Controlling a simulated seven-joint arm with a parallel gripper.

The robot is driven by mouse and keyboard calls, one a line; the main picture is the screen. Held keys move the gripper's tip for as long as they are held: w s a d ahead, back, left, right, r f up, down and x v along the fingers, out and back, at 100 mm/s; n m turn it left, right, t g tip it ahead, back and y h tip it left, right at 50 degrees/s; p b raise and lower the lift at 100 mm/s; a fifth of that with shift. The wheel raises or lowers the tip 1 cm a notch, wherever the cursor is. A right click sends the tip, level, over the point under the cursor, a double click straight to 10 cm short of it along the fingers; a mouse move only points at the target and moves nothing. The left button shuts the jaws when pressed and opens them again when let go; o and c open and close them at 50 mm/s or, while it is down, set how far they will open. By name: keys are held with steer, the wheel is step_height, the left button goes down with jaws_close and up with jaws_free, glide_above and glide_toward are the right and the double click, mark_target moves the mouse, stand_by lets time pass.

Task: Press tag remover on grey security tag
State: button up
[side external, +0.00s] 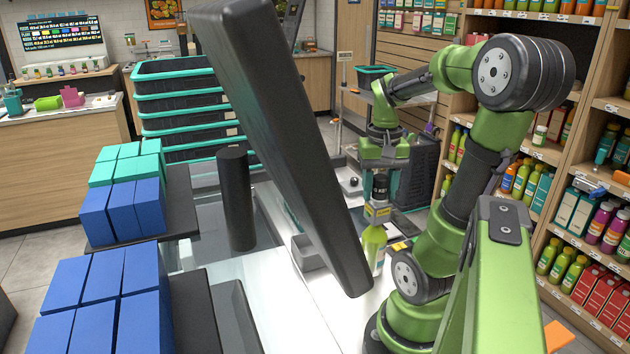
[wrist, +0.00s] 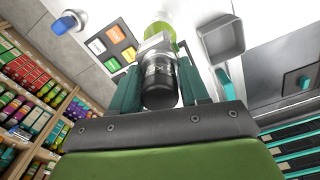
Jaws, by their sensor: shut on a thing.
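My gripper (side external: 381,187) points down over the counter. It also shows in the wrist view (wrist: 159,78), its teal fingers shut on the sides of a black cylinder with white lettering (wrist: 160,82), which looks like the tag remover. In the side view the black cylinder (side external: 380,186) is upright between the fingers. Below it is a grey piece (wrist: 155,46), apparently the security tag, at the top of a green bottle (side external: 373,243). The bottle stands upright on the white counter and shows partly in the wrist view (wrist: 161,29). I cannot tell whether remover and tag touch.
A grey tray (wrist: 223,38) lies beside the bottle. A card with coloured squares (wrist: 111,48) lies on its other side. A large dark monitor (side external: 285,140) blocks part of the side view. Blue boxes (side external: 105,290) and stacked black baskets (side external: 180,97) stand left.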

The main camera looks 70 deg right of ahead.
steer(key=shift+r, duration=3)
steer(key=w+a+f+n, duration=0.3)
steer(key=w+a+n, duration=0.3)
steer(key=w+a, duration=0.4)
steer(key=w+a+f+n, duration=0.4)
steer(key=w+a+n, duration=0.2)
steer(key=w+a, duration=0.4)
steer(key=w, duration=0.4)
steer(key=shift+w+a+n, duration=0.2)
steer(key=shift+n, duration=0.1)
